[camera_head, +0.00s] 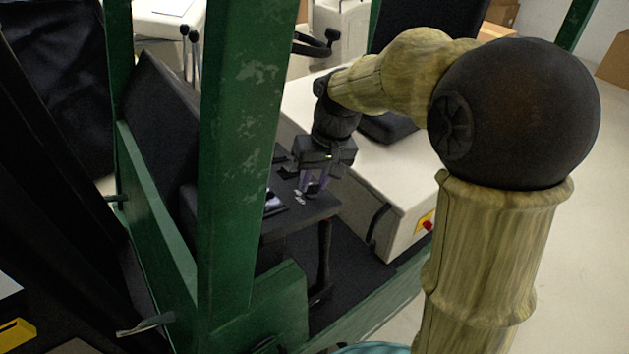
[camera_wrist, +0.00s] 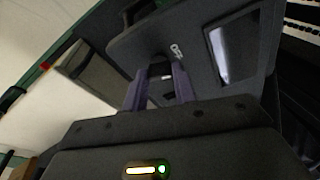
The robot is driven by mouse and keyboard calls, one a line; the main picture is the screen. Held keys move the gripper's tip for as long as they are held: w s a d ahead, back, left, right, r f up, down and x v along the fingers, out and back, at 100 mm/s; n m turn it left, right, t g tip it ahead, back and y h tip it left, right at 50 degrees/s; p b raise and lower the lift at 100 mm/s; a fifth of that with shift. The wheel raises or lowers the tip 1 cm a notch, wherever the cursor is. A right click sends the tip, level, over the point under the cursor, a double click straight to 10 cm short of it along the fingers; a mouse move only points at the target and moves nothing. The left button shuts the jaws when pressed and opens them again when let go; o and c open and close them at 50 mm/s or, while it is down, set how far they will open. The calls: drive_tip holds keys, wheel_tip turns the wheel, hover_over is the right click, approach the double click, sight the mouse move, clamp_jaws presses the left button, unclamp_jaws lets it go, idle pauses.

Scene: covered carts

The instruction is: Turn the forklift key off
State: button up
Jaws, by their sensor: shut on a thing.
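My gripper (camera_head: 312,186) reaches down to the forklift's dark control panel (camera_head: 318,208). Its two purple fingers also show in the wrist view (camera_wrist: 160,74), against the panel (camera_wrist: 140,40). They are shut on the small dark key (camera_wrist: 161,70), which shows only in part between the fingertips. A white "OFF" label (camera_wrist: 177,51) is on the panel just beyond the fingers. The exact turn of the key is too dark to tell. In the head view the key is hard to make out at the fingertips.
A green post (camera_head: 240,130) of the forklift stands left of my gripper. A cream body (camera_head: 385,170) with a red-and-yellow switch (camera_head: 425,222) and a black seat lie behind.

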drive_tip(key=shift+w+n+y+b, duration=0.1)
drive_tip(key=shift+n+y+b, duration=0.2)
drive_tip(key=shift+n, duration=1.4)
drive_tip(key=o, duration=1)
drive_tip(key=w+v, duration=0.1)
drive_tip(key=v, duration=1.6)
drive_tip(key=shift+s+r+b, duration=0.25)
drive_tip(key=shift+s+b, duration=0.05)
drive_tip(key=shift+s, duration=0.1)
